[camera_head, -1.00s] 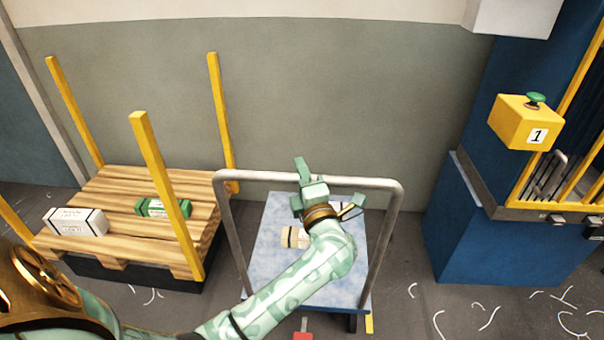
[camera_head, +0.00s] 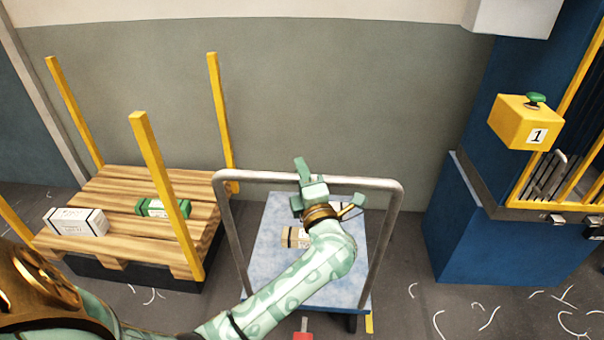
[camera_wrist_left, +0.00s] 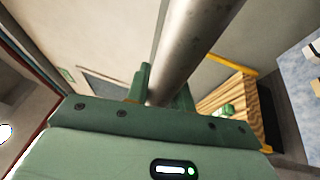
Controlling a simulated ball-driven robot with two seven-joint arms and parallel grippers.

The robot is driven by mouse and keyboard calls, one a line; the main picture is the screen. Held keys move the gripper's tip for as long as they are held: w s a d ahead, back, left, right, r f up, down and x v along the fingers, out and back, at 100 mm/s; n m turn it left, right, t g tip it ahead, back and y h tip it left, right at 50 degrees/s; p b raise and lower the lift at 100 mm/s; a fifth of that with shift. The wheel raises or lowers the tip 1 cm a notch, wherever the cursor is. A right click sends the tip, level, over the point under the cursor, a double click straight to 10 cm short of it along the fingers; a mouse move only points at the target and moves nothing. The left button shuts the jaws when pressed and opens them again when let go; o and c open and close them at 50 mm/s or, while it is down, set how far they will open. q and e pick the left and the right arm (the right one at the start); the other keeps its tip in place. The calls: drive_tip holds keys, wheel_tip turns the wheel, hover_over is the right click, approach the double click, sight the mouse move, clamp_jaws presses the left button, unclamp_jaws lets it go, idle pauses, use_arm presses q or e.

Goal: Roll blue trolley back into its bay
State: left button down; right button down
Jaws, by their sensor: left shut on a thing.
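The blue trolley (camera_head: 268,278) stands in the middle of the head view, with a pale blue speckled deck and a grey tube handle (camera_head: 384,222) arching over it. My left gripper (camera_head: 304,176) is at the handle's top bar. In the left wrist view its green fingers (camera_wrist_left: 160,95) are shut on the grey tube (camera_wrist_left: 190,50), one on each side. My left arm hides part of the deck. A tan and white box (camera_head: 294,237) lies on the deck, partly covered by the arm. My right gripper is not in view.
A wooden pallet (camera_head: 120,193) with yellow posts stands at left, holding a white box (camera_head: 75,222) and a green box (camera_head: 152,208). A blue cabinet (camera_head: 480,240) stands at right under a yellow button box (camera_head: 524,124) marked 1. A grey wall (camera_head: 330,100) rises behind.

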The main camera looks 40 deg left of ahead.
use_arm(q)
drive_tip(key=w+a+b, duration=0.1)
drive_tip(key=w+a, duration=0.3)
drive_tip(key=w, duration=0.3)
drive_tip(key=shift+w+a, duration=0.3)
drive_tip(key=shift+a, duration=0.05)
drive_tip(key=shift+r, duration=0.1)
drive_tip(key=c, duration=1.3)
unclamp_jaws()
drive_tip(key=shift+o, duration=0.5)
drive_tip(key=shift+w+f, duration=0.2)
drive_tip(key=p+v, duration=0.3)
drive_tip(key=v, duration=1.3)
drive_tip(key=shift+d, duration=0.15)
